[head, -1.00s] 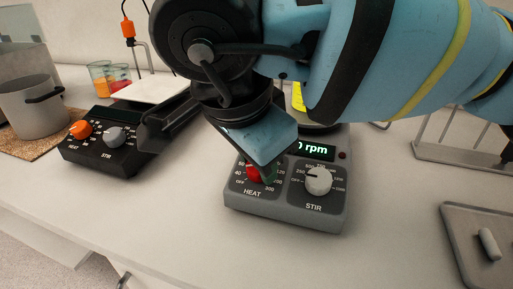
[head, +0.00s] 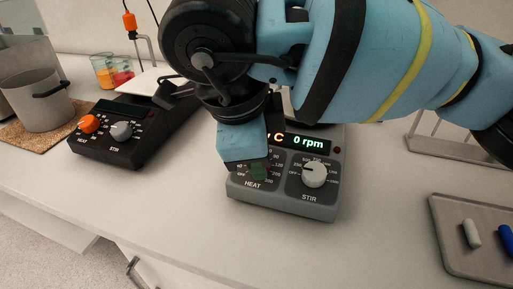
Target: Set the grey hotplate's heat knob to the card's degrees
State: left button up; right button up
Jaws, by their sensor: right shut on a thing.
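The grey hotplate (head: 279,206) stands on the bench, with a HEAT dial on the left and a white STIR knob (head: 314,174) on the right. Its display (head: 308,142) shows "0 rpm" in green; the heat reading beside it is mostly covered, with only an orange "C" showing. My right gripper (head: 258,171) points down over the HEAT dial and is shut on the heat knob. The knob itself is hidden behind the fingers; some dial numbers show around them. No card is readable in this view. My left gripper is not in view.
A black hotplate (head: 110,149) with an orange heat knob (head: 88,123) stands to the left. A pot (head: 44,105) on a cork mat and beakers (head: 104,70) are farther left. A grey tray (head: 452,215) lies at right. The bench front is clear.

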dwell(0.4)
jog(key=o, duration=1)
jog(key=shift+c, duration=0.2)
jog(key=shift+r, duration=0.15)
jog(key=v, duration=0.7)
jog(key=shift+a+r+p, duration=0.15)
jog(key=shift+r+p, duration=0.1)
jog(key=shift+p, duration=0.2)
jog(key=shift+s, duration=0.15)
